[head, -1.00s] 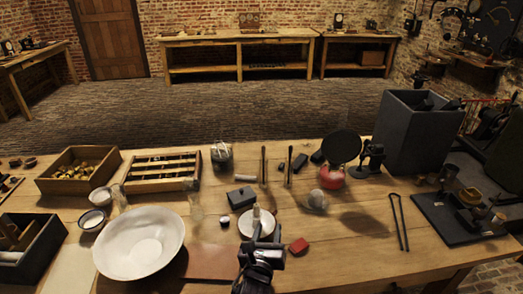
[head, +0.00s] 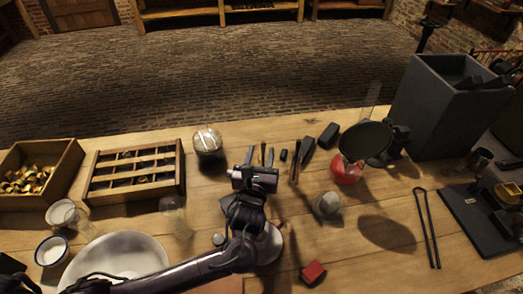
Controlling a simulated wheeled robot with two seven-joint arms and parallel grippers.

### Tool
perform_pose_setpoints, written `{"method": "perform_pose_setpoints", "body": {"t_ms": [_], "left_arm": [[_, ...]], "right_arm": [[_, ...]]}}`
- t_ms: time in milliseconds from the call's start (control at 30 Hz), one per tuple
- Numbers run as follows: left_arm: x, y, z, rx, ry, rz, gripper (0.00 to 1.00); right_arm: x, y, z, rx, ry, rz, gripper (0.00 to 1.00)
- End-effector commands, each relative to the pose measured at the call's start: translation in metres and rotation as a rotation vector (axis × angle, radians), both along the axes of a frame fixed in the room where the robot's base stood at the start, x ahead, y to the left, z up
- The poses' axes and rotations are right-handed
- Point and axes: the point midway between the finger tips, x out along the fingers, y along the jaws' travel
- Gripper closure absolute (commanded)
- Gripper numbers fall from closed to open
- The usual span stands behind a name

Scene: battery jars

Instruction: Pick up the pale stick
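My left gripper (head: 257,168) is over the middle of the table, its arm coming in from the lower left. It is seen from above and behind, so its finger gap is unclear. I cannot make out a pale stick for certain; the gripper and arm hide part of the table here. Two slim dark-topped sticks are near it: one (head: 263,153) just beyond the gripper, partly hidden, and one (head: 296,161) to its right with a browner lower end.
A glass jar (head: 208,143) and a compartment tray (head: 94,188) stand left of the gripper. A white bowl (head: 125,255) lies under my arm. To the right are a red-based object (head: 346,171), a dark disc (head: 366,141), tongs (head: 427,225) and a grey bin (head: 440,110).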

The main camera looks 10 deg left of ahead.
Motion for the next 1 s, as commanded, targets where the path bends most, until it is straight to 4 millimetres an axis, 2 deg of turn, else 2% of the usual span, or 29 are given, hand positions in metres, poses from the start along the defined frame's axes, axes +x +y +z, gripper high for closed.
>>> {"method": "perform_pose_setpoints", "body": {"t_ms": [167, 433, 567, 767, 1000], "left_arm": [[0.020, 0.001, 0.000, -0.001, -0.001, 0.002, 0.61], [0.057, 0.003, -0.004, -0.002, -0.001, 0.002, 0.61], [0.064, 0.003, -0.005, -0.002, 0.001, 0.000, 0.61], [0.064, 0.003, -0.006, -0.002, 0.001, 0.000, 0.61], [0.064, 0.004, -0.006, -0.002, 0.001, 0.000, 0.93]], "right_arm": [[-0.008, -0.003, 0.003, -0.005, 0.012, 0.001, 0.64], [0.003, -0.003, 0.011, -0.004, -0.005, 0.001, 0.64], [0.009, -0.003, 0.012, -0.003, -0.014, 0.001, 0.64], [0.008, -0.002, 0.012, -0.002, -0.014, 0.000, 0.64], [0.005, 0.003, 0.011, 0.004, -0.008, -0.003, 0.64]]}}
